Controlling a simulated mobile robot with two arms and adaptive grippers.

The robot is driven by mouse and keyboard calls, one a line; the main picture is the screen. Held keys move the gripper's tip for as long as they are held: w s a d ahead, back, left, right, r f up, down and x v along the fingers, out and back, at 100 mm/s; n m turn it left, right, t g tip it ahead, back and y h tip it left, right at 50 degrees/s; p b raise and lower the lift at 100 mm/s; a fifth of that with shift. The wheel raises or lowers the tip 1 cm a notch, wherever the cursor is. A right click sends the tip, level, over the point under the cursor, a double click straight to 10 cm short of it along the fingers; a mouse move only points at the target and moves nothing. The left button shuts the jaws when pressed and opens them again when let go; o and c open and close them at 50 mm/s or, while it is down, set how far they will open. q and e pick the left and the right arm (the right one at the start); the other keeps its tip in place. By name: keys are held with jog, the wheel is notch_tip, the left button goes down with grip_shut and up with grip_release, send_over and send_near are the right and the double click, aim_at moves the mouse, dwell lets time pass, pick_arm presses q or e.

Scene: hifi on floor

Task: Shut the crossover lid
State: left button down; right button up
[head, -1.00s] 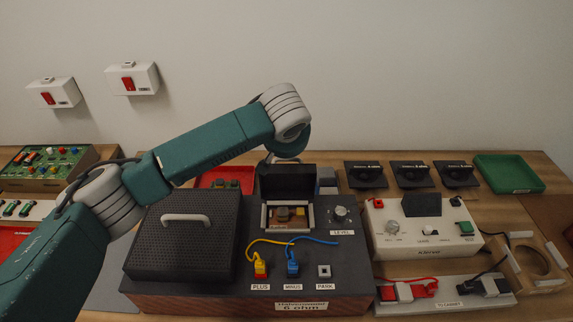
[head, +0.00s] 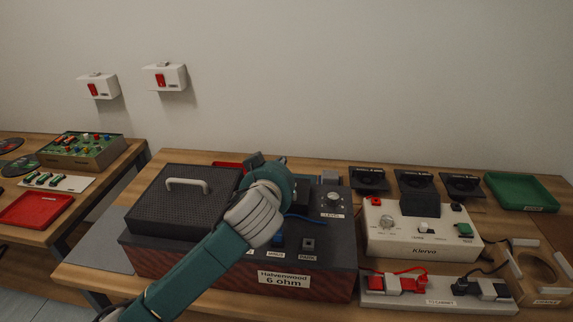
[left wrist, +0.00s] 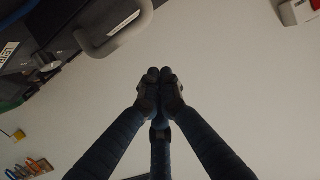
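The black speaker box marked "6 ohm" (head: 284,279) stands on the wooden table in the head view. My left arm crosses in front of its middle. The wrist hides the crossover opening and most or all of the crossover lid, so I cannot tell the lid's angle. My left gripper (head: 256,160) is at the back of the box, mostly hidden behind my wrist. In the left wrist view its dark fingers (left wrist: 159,75) meet at the tips with nothing visible between them. My right gripper is not in view.
A perforated black panel with a grey handle (head: 187,185) lies left of my wrist. A level knob (head: 334,197) and blue socket (head: 278,241) are close on the right. A white amplifier (head: 420,230) and green tray (head: 522,191) stand farther right.

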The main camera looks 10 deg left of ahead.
pick_arm(q)
jog(key=s+f, duration=0.2)
jog(key=s, duration=0.1)
jog(key=shift+f, duration=0.35)
jog(key=shift+s+f, duration=0.4)
jog(key=shift+f, duration=0.15)
jog(key=shift+s+f, duration=0.2)
jog(key=shift+f, duration=0.25)
jog(key=shift+s+d+f, duration=0.1)
jog(key=shift+s+f, duration=0.15)
jog(key=shift+f, duration=0.2)
jog(key=shift+s+r, duration=0.1)
jog(key=shift+s, duration=0.15)
jog(key=shift+w, duration=0.15)
jog(key=shift+r, duration=0.1)
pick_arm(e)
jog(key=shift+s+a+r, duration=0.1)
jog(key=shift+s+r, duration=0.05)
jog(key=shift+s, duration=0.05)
pick_arm(q)
jog(key=shift+r, duration=0.15)
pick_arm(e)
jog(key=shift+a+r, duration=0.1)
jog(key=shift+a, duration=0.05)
